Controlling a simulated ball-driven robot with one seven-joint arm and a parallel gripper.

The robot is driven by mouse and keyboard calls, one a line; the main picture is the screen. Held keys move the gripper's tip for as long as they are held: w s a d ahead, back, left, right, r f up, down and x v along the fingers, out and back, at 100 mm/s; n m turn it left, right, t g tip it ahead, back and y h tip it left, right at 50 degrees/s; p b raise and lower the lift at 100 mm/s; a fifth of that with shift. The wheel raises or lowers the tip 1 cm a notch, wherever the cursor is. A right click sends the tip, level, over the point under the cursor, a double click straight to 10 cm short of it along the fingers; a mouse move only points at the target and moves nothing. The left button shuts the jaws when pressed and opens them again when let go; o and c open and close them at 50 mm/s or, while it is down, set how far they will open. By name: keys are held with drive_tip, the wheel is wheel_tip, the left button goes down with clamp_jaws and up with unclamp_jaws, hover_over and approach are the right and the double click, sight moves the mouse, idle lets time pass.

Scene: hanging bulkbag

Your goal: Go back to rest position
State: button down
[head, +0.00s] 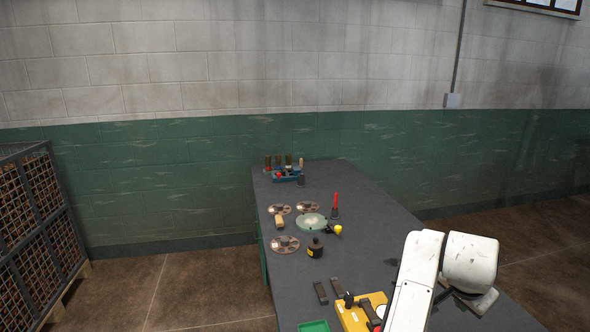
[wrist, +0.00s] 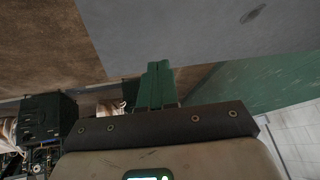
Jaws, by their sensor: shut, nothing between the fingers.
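My gripper (wrist: 158,68) shows in the wrist view. Its green fingers are together, with nothing between them, and their tips point to the grey surface (wrist: 200,35) and the brown floor (wrist: 50,45) behind. In the head view my white arm stands at the lower right, over the right side of the grey workbench (head: 350,238). My fingers cannot be made out in the head view.
On the bench are a yellow tray (head: 349,317), a green tray (head: 313,326), a black pot (head: 315,248), a pale green disc (head: 311,223), a red-topped tool (head: 336,203) and a blue tool holder (head: 287,178). A wire cage (head: 38,225) stands left; floor between is clear.

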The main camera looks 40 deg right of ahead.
drive_tip(key=w+a+f+n+y, duration=0.1)
drive_tip(key=a+f+n, duration=0.4)
drive_tip(key=a, duration=0.2)
drive_tip(key=w+a+f+n+t+y, duration=0.1)
drive_tip(key=a+f+n, duration=0.4)
drive_tip(key=a+n, duration=0.1)
drive_tip(key=w+a+f+n+t+y, duration=0.1)
drive_tip(key=a+f+n, duration=0.5)
drive_tip(key=a, duration=0.3)
drive_tip(key=shift+a+f+y, duration=0.1)
drive_tip(key=shift+y, duration=0.2)
drive_tip(key=s+a+f+n+g+y, duration=0.1)
drive_tip(key=s+a+f+n+y, duration=0.1)
drive_tip(key=a, duration=0.7)
drive_tip(key=s+f+n, duration=0.1)
drive_tip(key=s+f, duration=0.1)
drive_tip(key=s, duration=0.1)
drive_tip(key=shift+s+a+f+n+y, duration=0.15)
drive_tip(key=shift+a+f+n+y, duration=0.15)
drive_tip(key=shift+a+n, duration=0.1)
drive_tip(key=shift+d, duration=0.15)
